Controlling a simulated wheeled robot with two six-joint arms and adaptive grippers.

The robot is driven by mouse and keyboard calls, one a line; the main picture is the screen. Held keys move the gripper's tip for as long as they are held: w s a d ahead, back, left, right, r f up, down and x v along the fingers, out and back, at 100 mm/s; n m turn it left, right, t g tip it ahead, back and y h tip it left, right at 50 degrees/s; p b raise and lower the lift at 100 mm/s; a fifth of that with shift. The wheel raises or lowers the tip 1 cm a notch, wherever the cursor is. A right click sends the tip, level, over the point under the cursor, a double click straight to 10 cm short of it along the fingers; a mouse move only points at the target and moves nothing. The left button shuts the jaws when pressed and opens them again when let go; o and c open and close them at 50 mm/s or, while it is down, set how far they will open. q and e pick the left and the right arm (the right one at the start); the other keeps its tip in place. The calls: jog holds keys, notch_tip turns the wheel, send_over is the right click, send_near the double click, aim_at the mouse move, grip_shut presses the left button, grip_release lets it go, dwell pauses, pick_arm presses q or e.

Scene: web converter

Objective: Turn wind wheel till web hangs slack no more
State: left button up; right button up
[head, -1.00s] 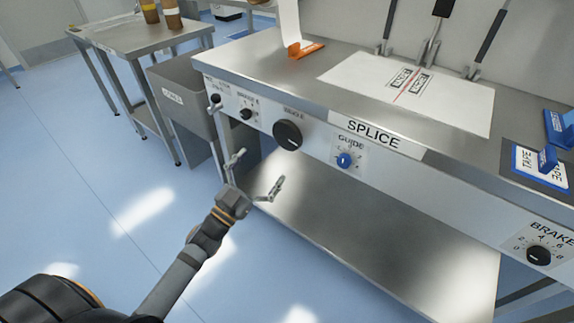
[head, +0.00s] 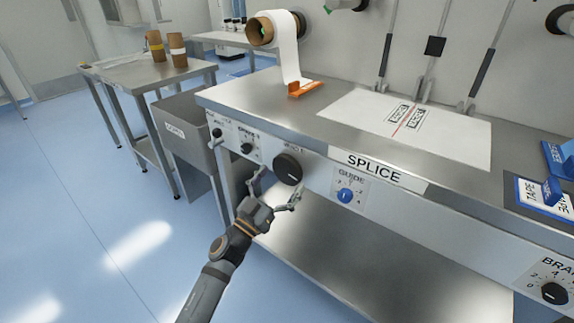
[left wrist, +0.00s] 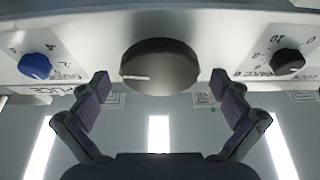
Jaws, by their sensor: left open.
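The large black wheel (head: 287,169) is on the front panel of the steel bench; its label is too blurred to read. In the left wrist view the wheel (left wrist: 160,66) is centred with a pale mark on its face, left of middle. My left gripper (head: 276,188) is open just in front of and below the wheel. In the left wrist view its fingers are spread on either side of the wheel, apparently not touching it. The white web (head: 288,52) runs from a roll (head: 261,31) down to an orange piece (head: 304,88) on the bench. My right gripper is out of view.
Smaller black knobs (head: 247,147) sit left of the wheel, and a blue guide knob (head: 346,196) sits right of it. A brake knob (head: 554,293) is at far right. A grey bin (head: 180,128) stands left of the bench. Floor at left is clear.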

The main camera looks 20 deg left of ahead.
pick_arm(q)
jog(key=shift+x, duration=1.25)
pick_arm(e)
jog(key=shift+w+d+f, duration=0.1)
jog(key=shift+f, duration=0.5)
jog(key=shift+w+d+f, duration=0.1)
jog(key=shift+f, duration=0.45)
pick_arm(q)
jog(key=shift+f, duration=0.1)
jog(key=c, duration=1)
jog(key=shift+c, duration=0.2)
